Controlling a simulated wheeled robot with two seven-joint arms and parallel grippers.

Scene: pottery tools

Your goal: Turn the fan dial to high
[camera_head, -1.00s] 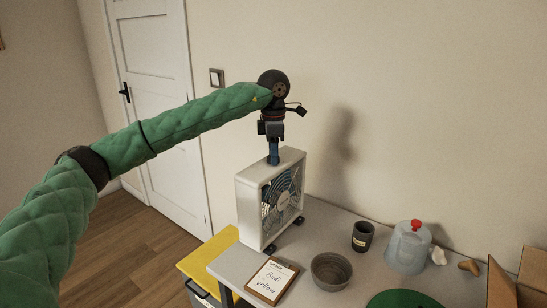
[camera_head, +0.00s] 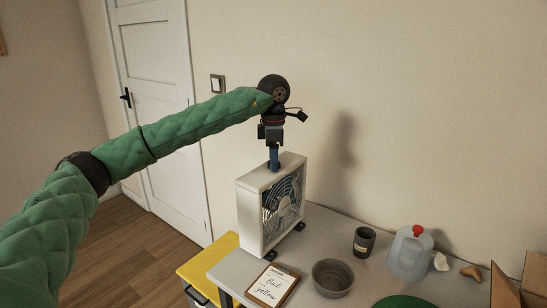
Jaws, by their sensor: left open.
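A white box fan (camera_head: 262,216) with a blue-bladed grille stands upright at the back left of the grey table. My left arm, in a green quilted sleeve, reaches in from the left. Its gripper (camera_head: 273,163) points straight down at the top face of the fan, with blue fingers at or just above that face. The fingers hide the spot below them, so I cannot see the dial or tell whether they touch it. The gap between the fingers is too small to make out. My right gripper is not in view.
A clipboard with handwriting (camera_head: 272,286) lies in front of the fan. A grey bowl (camera_head: 332,277), a dark cup (camera_head: 364,240), a clear jug with a red cap (camera_head: 410,254) and a cardboard box (camera_head: 508,290) stand to the right. A yellow surface (camera_head: 207,262) is at the left.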

